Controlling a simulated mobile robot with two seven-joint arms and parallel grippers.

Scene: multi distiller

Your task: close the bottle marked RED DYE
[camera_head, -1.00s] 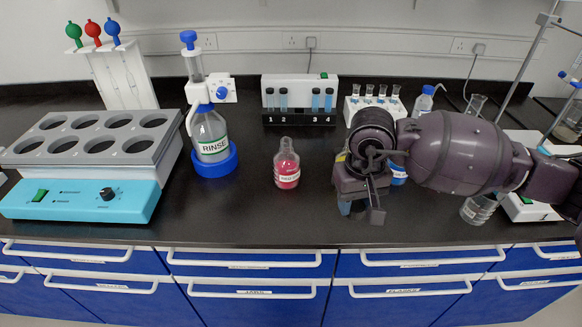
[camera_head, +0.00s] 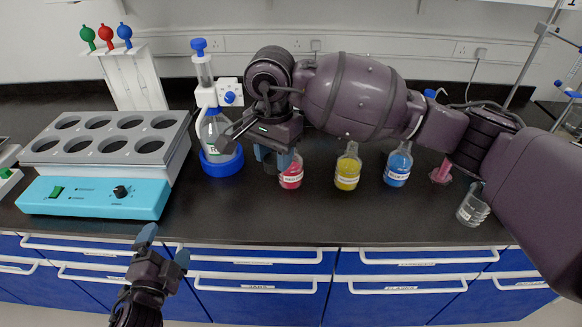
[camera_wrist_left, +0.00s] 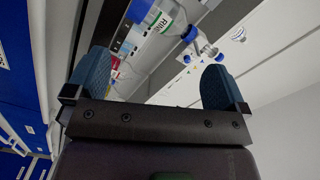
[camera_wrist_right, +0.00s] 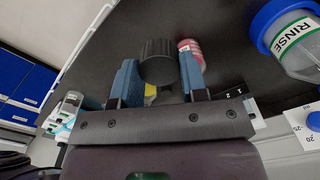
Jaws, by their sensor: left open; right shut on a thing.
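The bottle with red liquid (camera_head: 291,175) stands upright on the dark bench; its label is too small to read surely. It also shows in the right wrist view (camera_wrist_right: 194,54). My right gripper (camera_head: 272,158) is just left of this bottle and partly covers its neck. It is shut on a black ribbed cap (camera_wrist_right: 158,62), which sits between the fingertips in the right wrist view, apart from the bottle. My left gripper (camera_head: 162,246) is open and empty, low in front of the bench edge; its spread fingers (camera_wrist_left: 158,80) show in the left wrist view.
A yellow bottle (camera_head: 347,171) and a blue bottle (camera_head: 398,168) stand to the right. The RINSE bottle (camera_head: 214,130) stands in a blue base (camera_head: 222,163) at left, beside a block with round wells (camera_head: 108,140). The bench front is clear between.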

